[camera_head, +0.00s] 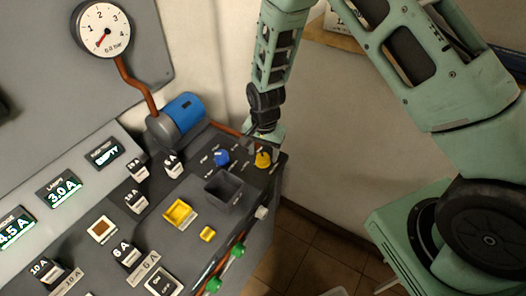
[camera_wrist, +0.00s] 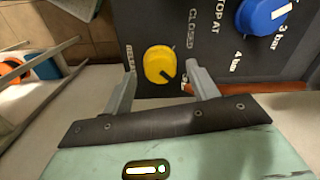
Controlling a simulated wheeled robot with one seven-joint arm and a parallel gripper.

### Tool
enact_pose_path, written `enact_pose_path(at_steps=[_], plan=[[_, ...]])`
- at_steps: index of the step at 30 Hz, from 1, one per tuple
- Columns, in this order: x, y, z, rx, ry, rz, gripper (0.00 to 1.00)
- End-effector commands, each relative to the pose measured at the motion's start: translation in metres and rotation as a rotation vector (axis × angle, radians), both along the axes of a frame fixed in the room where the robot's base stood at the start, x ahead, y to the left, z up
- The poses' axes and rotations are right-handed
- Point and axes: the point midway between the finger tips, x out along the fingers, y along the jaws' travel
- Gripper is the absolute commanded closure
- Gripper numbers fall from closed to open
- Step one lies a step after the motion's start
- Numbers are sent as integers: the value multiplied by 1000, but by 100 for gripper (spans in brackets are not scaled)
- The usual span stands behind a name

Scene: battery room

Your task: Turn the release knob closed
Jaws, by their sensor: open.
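The yellow knob (camera_wrist: 158,64) is round with a dark pointer line aimed at its lower right in the wrist view. A label reading CLOSED (camera_wrist: 191,30) is printed above and to its right, and another label at its left seems to read RELEASE. In the head view the yellow knob (camera_head: 262,160) sits at the right end of the black panel. My gripper (camera_wrist: 162,82) is open, with one finger on each side of the knob and nothing held. Contact with the knob cannot be told. In the head view my gripper (camera_head: 262,141) is just above it.
A blue knob (camera_wrist: 262,15) marked in bar stands beside the yellow one, close to my right finger. A dark open box (camera_head: 225,190) and a blue cylinder (camera_head: 184,112) are on the panel nearby. A gauge (camera_head: 103,30) reads near zero.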

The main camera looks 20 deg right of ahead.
Motion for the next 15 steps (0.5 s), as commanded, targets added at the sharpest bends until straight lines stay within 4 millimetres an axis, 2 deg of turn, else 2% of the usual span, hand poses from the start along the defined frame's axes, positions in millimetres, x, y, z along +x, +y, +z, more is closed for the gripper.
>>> enact_pose_path(at_steps=[6,14,15], plan=[[0,1,-13,1,-1,1,41],[0,1,-15,1,-1,1,41],[0,1,-15,1,-1,1,47]])
